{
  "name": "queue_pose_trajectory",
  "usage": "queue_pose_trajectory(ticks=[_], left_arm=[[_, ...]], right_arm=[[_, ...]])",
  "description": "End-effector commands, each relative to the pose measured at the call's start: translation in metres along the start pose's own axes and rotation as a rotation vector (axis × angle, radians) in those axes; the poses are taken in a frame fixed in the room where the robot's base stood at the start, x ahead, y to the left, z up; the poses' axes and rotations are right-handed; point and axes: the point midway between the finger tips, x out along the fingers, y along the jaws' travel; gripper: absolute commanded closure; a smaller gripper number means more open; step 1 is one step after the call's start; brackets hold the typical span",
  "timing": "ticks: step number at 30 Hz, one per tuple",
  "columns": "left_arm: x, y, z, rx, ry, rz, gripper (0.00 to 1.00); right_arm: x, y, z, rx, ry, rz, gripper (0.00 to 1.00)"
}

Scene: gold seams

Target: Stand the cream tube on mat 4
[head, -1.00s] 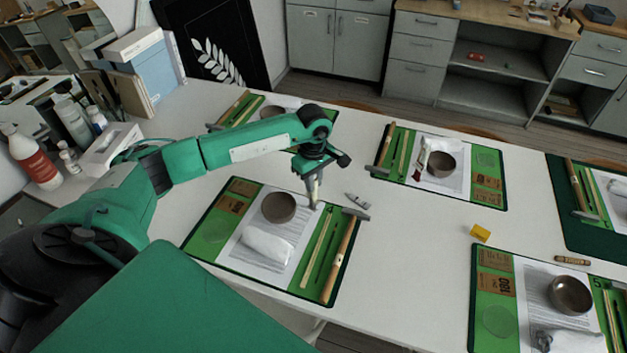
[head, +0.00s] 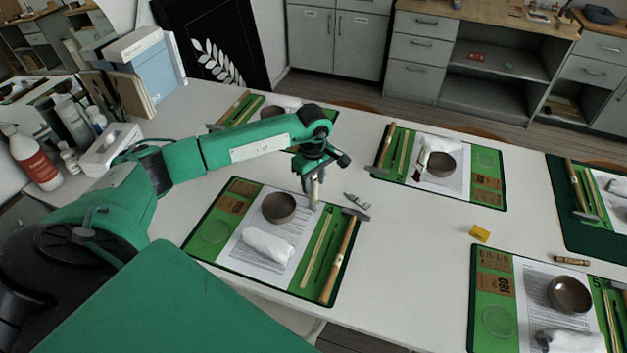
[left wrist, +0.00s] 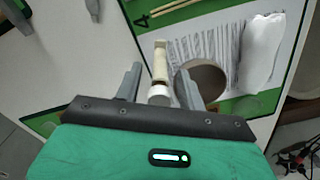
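Mat 4 (head: 205,233) is the green mat at the near left of the table; its printed 4 shows in the left wrist view (left wrist: 141,20). The cream tube (left wrist: 159,68) is between the fingers of my left gripper (left wrist: 162,76), with visible gaps on both sides. In the head view the tube (head: 314,199) appears upright at the mat's far edge, beside the brown bowl (head: 278,207); its foot is partly hidden. My left gripper (head: 313,185) points down around it, open. My right gripper is not in view.
The mat also holds a white cloth roll (head: 268,243), sticks and a hammer (head: 341,258).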

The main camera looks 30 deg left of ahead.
Motion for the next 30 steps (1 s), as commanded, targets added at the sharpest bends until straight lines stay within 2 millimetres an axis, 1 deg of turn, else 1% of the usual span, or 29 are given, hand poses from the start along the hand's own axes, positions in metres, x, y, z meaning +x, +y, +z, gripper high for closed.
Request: queue_pose_trajectory(ticks=[1,2,3,6,9,12,15,18,21,30], left_arm=[[-0.011,0.000,0.000,0.000,0.000,0.000,0.60],[-0.013,0.001,-0.001,0.000,0.001,0.004,0.60],[-0.022,0.002,-0.001,0.000,0.002,0.007,0.60],[-0.047,0.002,-0.001,0.001,0.003,0.006,0.60],[-0.070,0.001,-0.001,0.001,0.002,0.006,0.60],[-0.091,0.001,-0.001,0.000,0.002,0.004,0.60],[-0.107,0.001,-0.001,0.000,0.001,0.003,0.60],[-0.117,0.001,0.000,0.000,0.001,0.002,0.60],[-0.122,0.000,0.000,0.000,0.000,0.000,0.60],[-0.124,0.000,0.000,0.000,0.000,0.000,0.60]], right_arm=[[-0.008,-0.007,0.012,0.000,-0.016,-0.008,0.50],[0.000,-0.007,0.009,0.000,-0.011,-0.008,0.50],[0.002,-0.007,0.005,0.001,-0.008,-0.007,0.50],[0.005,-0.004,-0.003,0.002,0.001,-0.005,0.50],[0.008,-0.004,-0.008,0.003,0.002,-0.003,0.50],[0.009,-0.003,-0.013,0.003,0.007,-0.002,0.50],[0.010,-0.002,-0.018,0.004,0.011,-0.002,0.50],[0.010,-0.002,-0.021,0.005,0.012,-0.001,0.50],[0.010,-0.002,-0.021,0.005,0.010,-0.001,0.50],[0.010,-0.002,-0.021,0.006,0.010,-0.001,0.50]])
